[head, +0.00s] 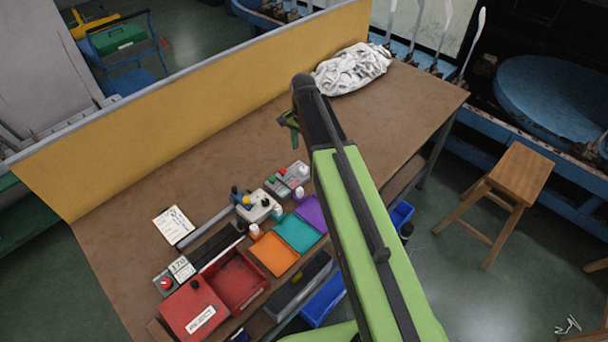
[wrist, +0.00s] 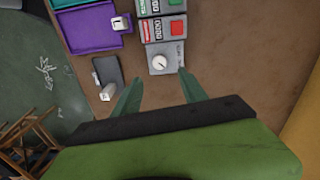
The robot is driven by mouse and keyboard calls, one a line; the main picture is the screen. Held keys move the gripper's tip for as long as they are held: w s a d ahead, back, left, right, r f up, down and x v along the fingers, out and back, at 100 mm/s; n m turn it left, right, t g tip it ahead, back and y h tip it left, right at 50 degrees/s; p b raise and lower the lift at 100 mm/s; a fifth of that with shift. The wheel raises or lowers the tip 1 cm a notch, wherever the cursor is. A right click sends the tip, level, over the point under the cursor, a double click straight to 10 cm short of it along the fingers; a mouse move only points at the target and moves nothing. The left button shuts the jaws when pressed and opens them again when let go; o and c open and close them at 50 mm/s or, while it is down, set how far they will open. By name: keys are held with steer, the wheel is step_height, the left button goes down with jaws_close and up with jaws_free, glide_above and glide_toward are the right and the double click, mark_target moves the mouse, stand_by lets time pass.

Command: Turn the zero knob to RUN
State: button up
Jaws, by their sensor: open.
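The zero knob (wrist: 158,62) is a small white round dial on a grey plate at the end of a control box (wrist: 150,8) with red and green buttons. In the wrist view it is just beyond my gripper (wrist: 161,76), roughly between the two green fingertips. The fingers are apart with nothing between them. I cannot tell the height gap to the knob, and the lettering around it is too small to read. In the head view, the control box (head: 284,180) stands on the bench and my gripper (head: 289,124) shows partly behind my arm.
Purple (head: 311,213), teal (head: 299,232) and orange (head: 273,254) trays lie along the bench's front edge. A red REJECT box (head: 195,309) stands at the near left. White cloth (head: 352,68) is heaped at the far end. The bench (head: 225,145) behind the box is clear.

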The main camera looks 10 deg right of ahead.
mark_target(303, 168)
step_height(303, 168, down, 10)
steer(key=b, duration=0.8)
steer(key=shift+r, duration=0.15)
steer(key=shift+r, duration=0.1)
jaws_close()
